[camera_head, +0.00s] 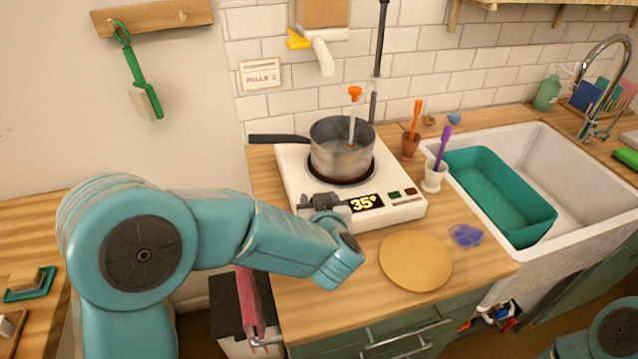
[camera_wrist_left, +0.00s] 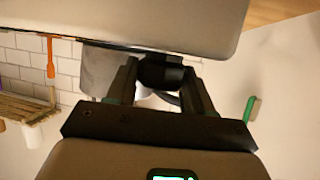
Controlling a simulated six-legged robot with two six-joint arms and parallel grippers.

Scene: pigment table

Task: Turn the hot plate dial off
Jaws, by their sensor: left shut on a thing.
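The white hot plate (camera_head: 298,172) stands on the wooden counter against the tiled wall. Its lit display (camera_head: 365,203) reads 35°. A steel saucepan (camera_head: 335,157) sits on its burner, with the black handle to the left. My left gripper (camera_head: 318,203) is at the left of the hot plate's front panel and covers the dial there. In the left wrist view, the dark dial (camera_wrist_left: 160,72) is between the two fingers, which are shut on it, below the hot plate's edge (camera_wrist_left: 150,22). The dial's marking is hidden. My right gripper is out of view.
A round wooden board (camera_head: 416,262) and a blue blob (camera_head: 466,235) lie on the counter in front. Small pots with brushes (camera_head: 434,178) stand right of the hot plate. A sink (camera_head: 545,150) with a green tub (camera_head: 500,192) is at the right.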

